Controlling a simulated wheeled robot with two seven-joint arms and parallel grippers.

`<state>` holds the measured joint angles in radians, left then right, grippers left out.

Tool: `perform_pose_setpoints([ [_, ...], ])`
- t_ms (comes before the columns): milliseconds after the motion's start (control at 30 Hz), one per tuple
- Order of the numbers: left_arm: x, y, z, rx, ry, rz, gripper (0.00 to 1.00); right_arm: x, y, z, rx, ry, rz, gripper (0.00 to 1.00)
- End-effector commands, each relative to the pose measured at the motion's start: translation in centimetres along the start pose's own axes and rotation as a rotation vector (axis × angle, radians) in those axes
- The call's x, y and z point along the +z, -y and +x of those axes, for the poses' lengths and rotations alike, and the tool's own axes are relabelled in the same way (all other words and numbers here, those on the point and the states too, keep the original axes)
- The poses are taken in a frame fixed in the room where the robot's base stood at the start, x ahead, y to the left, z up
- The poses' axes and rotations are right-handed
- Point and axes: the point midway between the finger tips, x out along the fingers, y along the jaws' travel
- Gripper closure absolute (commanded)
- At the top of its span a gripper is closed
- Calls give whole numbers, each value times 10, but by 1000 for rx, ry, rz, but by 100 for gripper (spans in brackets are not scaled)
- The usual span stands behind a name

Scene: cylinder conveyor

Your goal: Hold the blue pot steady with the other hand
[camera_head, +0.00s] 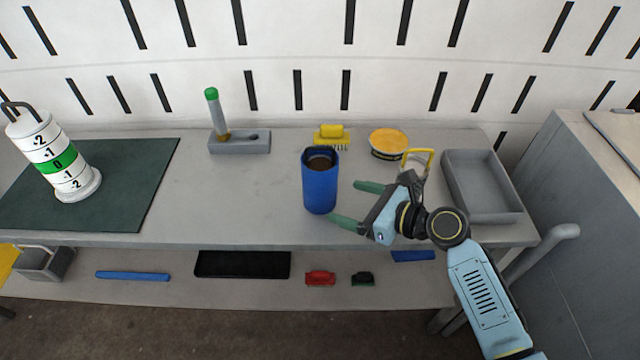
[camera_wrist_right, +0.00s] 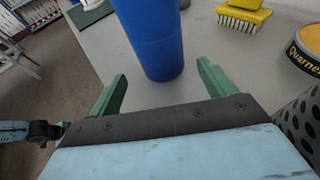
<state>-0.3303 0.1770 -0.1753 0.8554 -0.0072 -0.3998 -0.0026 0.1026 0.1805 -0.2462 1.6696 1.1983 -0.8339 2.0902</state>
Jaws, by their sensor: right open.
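The blue pot (camera_head: 320,190) stands upright near the front middle of the grey table, with something brown inside its open top. In the right wrist view the pot (camera_wrist_right: 152,40) rises ahead of my gripper, its top cut off by the frame. My right gripper (camera_head: 343,203) comes in from the right, open, with green fingers pointing at the pot. In the right wrist view its two fingertips (camera_wrist_right: 163,75) are spread wide, one to each side of the pot's base. My left gripper is not in the head view.
A yellow brush (camera_head: 332,135), a yellow-lidded tub (camera_head: 388,142) and a grey tray (camera_head: 483,152) sit behind and right. A grey holder (camera_head: 228,146) with a green-capped tube (camera_head: 215,108) is behind left. A white marked cylinder (camera_head: 40,142) stands on a dark green mat (camera_head: 125,185). A shelf (camera_head: 210,292) lies below.

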Motion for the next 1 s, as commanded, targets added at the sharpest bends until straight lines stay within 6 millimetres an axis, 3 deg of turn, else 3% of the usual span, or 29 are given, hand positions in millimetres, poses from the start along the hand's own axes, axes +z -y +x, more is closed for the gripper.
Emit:
perform_pose_setpoints([
  [433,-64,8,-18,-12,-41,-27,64,-2,0,36,0,1,-1,17],
  [700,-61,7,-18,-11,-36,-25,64,1,0,66,0,1,0,17],
  [1000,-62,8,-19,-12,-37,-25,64,0,0,75,0,0,-1,17],
])
